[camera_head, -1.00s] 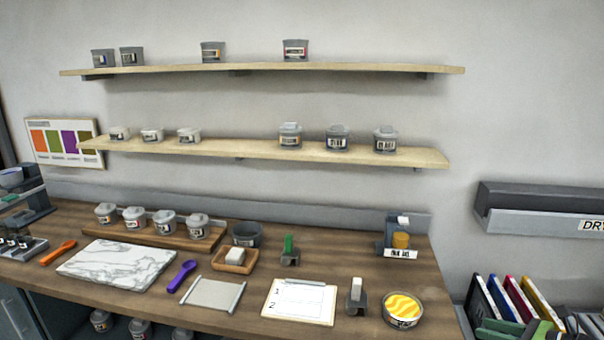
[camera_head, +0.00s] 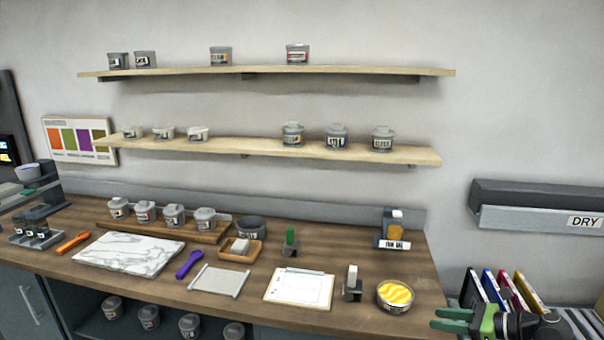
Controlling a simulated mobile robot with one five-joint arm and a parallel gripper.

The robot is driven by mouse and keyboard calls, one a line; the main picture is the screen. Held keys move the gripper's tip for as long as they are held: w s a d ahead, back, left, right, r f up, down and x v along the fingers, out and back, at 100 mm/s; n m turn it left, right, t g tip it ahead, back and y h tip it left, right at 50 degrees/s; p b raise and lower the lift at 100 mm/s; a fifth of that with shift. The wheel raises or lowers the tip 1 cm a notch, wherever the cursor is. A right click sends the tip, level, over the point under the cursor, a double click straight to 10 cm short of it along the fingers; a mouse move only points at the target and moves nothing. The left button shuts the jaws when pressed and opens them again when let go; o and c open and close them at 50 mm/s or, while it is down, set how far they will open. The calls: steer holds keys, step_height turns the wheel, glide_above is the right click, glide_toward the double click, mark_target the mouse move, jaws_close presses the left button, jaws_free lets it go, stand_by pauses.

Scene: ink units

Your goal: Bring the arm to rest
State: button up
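My gripper (camera_head: 453,320) shows at the bottom right of the head view, with green fingers pointing left and a dark wrist behind them. A gap shows between the two fingers, and nothing is seen between them. It is in front of the coloured binders, just right of the wooden counter's (camera_head: 350,255) right end. A round tin with yellow, wavy contents (camera_head: 395,296) stands on the counter to the left of the fingertips, apart from them. Most of my arm is out of the picture.
The counter holds a marble slab (camera_head: 128,254), a clipboard (camera_head: 300,288), a purple scoop (camera_head: 188,264) and several lidded jars. Two shelves (camera_head: 270,71) hang above. A grey rack marked DRY (camera_head: 540,216) is on the right wall. Binders (camera_head: 505,291) stand below it.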

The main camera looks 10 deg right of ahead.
steer(key=w+a+f+n+g+y, duration=0.15)
steer(key=w+a, duration=0.25)
steer(key=a, duration=0.5)
steer(key=w+a+f+n+g+y, duration=0.1)
steer(key=w+a+f+n+g, duration=0.2)
steer(key=a, duration=0.7)
steer(key=a+f+n+g+h, duration=0.35)
steer(key=a+n, duration=0.35)
steer(key=a, duration=0.4)
steer(key=a+f+n+g+h, duration=0.3)
steer(key=a+f+n, duration=0.2)
steer(key=a+n, duration=0.4)
steer(key=d+f+n+h, duration=0.1)
steer(key=d+n+h, duration=0.3)
steer(key=n, duration=0.4)
steer(key=shift+w+d+f+t, duration=0.3)
steer(key=shift+w+d+f, duration=0.1)
steer(key=shift+d, duration=0.5)
